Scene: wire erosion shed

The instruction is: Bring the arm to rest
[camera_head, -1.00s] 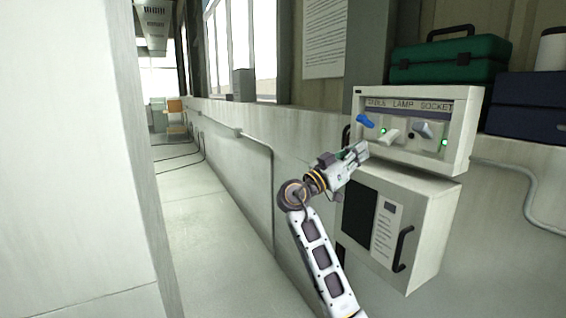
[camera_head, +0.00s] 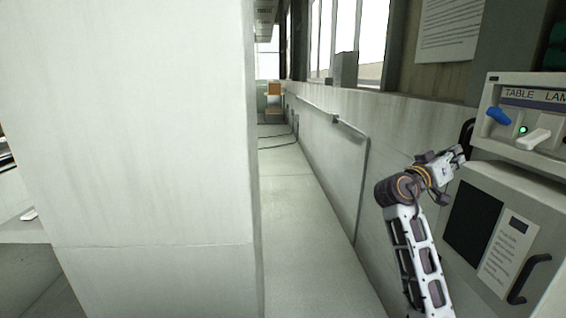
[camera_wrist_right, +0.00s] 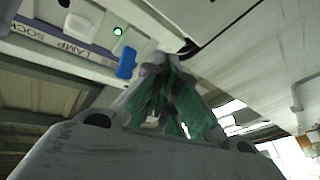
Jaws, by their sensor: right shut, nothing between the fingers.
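My right arm comes up from the bottom right in the head view. Its gripper (camera_head: 456,160) is raised beside the left end of the lamp socket panel and is shut and empty. In the right wrist view the fingers (camera_wrist_right: 160,75) show closed together, with the panel behind them. The panel (camera_head: 489,100) carries a blue switch (camera_head: 498,116), a green light (camera_head: 522,129) and a white switch (camera_head: 533,139). The blue switch (camera_wrist_right: 126,62) and green light (camera_wrist_right: 117,31) also show in the right wrist view. Whether the fingers touch the panel I cannot tell. My left gripper is not in view.
Below the panel is a cabinet (camera_head: 548,208) with a dark window and a black handle (camera_head: 528,279). A large pale pillar (camera_head: 150,150) fills the left. A clear floor strip (camera_head: 300,215) runs back between it and the wall (camera_head: 335,160).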

